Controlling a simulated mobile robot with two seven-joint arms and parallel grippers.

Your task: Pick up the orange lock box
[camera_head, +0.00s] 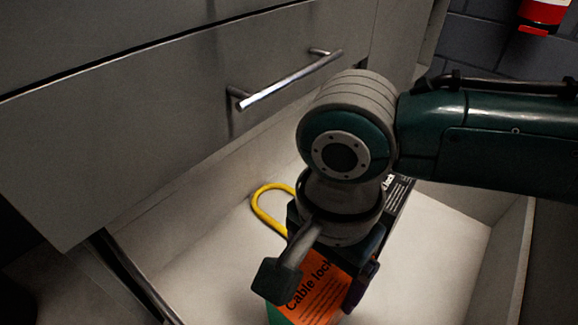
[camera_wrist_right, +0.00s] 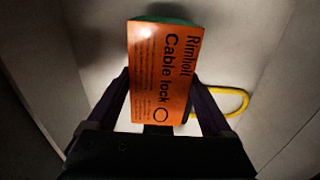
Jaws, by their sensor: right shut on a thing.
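The orange lock box (camera_head: 312,294), printed "Cable lock" with a green end, is inside an open, pale drawer (camera_head: 440,265). My right gripper (camera_head: 328,278) reaches down over it and is shut on it. In the right wrist view the box (camera_wrist_right: 165,65) sits between the two dark fingers of the gripper (camera_wrist_right: 160,98), one on each long side. My wrist hides part of the box in the head view. I cannot tell whether its lower end touches the drawer floor. My left gripper is not in view.
A yellow loop (camera_head: 264,212) lies beside the box; it also shows in the right wrist view (camera_wrist_right: 240,104). A dark printed item (camera_head: 399,192) is partly hidden behind my wrist. A closed drawer with a metal handle (camera_head: 290,82) is above left. The drawer floor at right is clear.

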